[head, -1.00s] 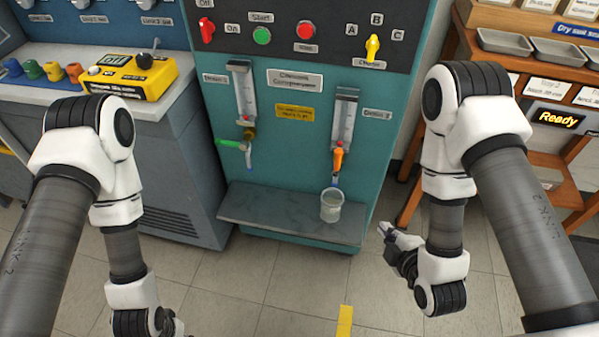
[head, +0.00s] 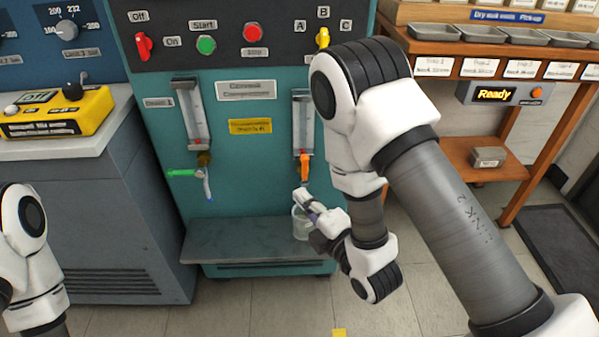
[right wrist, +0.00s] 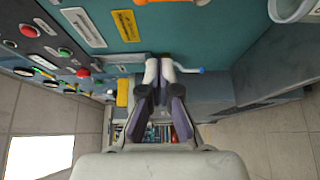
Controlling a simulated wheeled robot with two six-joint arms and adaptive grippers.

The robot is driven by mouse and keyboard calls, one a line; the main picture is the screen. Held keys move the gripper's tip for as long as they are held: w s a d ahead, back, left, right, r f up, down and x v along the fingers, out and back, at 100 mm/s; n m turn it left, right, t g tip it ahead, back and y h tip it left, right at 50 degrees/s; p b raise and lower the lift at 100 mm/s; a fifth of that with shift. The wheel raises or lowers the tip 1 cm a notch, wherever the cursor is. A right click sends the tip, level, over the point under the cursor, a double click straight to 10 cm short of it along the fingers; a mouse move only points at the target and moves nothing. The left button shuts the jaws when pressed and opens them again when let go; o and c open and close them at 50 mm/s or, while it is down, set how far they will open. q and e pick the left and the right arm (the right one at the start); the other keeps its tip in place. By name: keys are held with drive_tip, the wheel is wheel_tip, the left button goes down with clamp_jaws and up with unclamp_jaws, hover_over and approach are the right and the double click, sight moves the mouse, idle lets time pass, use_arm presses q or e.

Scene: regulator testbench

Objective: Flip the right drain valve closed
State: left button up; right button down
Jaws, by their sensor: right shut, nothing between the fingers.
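The right drain valve (head: 304,168) has an orange handle that points down along its pipe, under the right gauge tube. My right gripper (head: 303,196) is shut and empty, just below the handle in the picture and in front of the clear cup (head: 299,222), which it partly covers. I see no clear contact with the handle. The right wrist view shows the shut fingers (right wrist: 164,70) with nothing between them; something orange shows at its top edge, perhaps the handle. Only part of my left arm shows, at the lower left; its gripper is out of view.
The left drain valve (head: 187,173) has a green handle lying sideways. The cup stands on the grey shelf (head: 225,240) of the teal compressor panel. A yellow label (head: 250,126) sits between the gauges. A wooden bench (head: 455,70) stands at the right.

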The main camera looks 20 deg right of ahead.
sight(305, 169)
drive_tip(key=b+x, duration=0.1)
drive_tip(key=x, duration=0.8)
drive_tip(key=d, duration=0.4)
drive_tip(key=shift+s+b, duration=0.35)
drive_tip(key=shift+w, duration=0.1)
